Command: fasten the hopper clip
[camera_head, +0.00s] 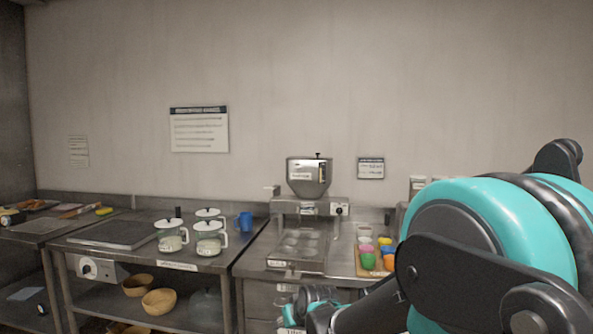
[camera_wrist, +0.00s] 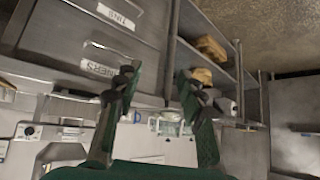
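The steel hopper (camera_head: 308,184) sits on top of a dispensing machine (camera_head: 306,206) against the back wall. A small upright fitting (camera_head: 323,172) shows on its front right; I cannot tell whether this is the clip or whether it is fastened. My gripper (camera_wrist: 158,85) is open and empty in the wrist view, its two dark green fingers spread apart. In the head view, part of my wrist shows low in front of the counter, below the hopper; the fingertips cannot be made out there.
A board with coloured cups (camera_head: 371,260) lies right of the machine. White lidded jars (camera_head: 210,238) and a blue mug (camera_head: 244,221) stand on the left table. Wooden bowls (camera_head: 159,301) sit on its lower shelf. Labelled drawer fronts (camera_wrist: 90,50) show in the wrist view.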

